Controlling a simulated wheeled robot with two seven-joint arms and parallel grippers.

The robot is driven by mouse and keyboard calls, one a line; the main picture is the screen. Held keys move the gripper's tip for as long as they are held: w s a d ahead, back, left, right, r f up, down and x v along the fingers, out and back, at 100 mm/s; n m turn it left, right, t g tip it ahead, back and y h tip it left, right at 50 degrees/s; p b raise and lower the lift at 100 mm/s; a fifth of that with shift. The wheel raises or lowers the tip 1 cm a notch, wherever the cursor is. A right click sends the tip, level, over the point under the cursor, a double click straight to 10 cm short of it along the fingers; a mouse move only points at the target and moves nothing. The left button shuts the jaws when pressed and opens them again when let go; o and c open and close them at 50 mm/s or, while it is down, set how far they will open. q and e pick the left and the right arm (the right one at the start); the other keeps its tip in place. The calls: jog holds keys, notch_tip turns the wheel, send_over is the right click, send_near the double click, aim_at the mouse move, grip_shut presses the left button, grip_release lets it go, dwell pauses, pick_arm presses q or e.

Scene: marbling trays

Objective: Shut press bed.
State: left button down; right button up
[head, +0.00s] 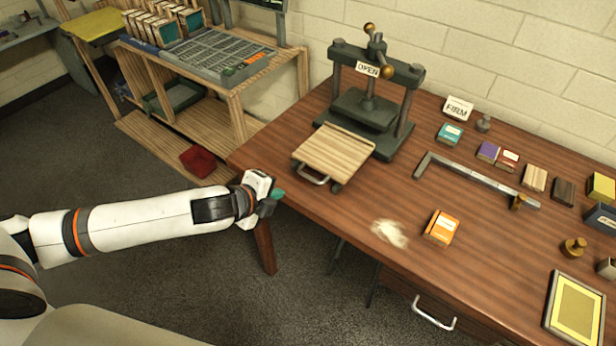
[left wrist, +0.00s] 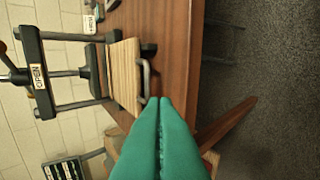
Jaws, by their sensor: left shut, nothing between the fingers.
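The press (head: 372,100) stands at the back of the wooden table, with an "OPEN" sign on its crossbar. Its wooden press bed (head: 338,150) is slid out toward the front, with a metal handle (head: 313,180) on its front edge. In the left wrist view the bed (left wrist: 124,75) and its handle (left wrist: 146,78) lie just beyond my fingertips. My left gripper (head: 277,195) is shut and empty, with teal fingers (left wrist: 158,105), at the table's left front edge, apart from the handle. My right gripper is not in view.
An orange box (head: 441,228) and white powder (head: 390,233) lie right of the bed. A metal straightedge (head: 478,179), small boxes and a framed yellow panel (head: 576,312) are further right. A wooden rack (head: 237,95) stands left. Table between gripper and bed is clear.

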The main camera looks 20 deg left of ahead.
pick_arm(q)
jog(key=x, duration=0.3)
jog(key=p+x, duration=0.1)
jog(key=x, duration=0.3)
jog(key=r+p+x, duration=0.1)
jog(key=x, duration=0.3)
jog(key=shift+w+d, duration=0.1)
jog(key=shift+w, duration=0.35)
jog(key=shift+w+d+f, duration=0.25)
jog(key=shift+w, duration=0.4)
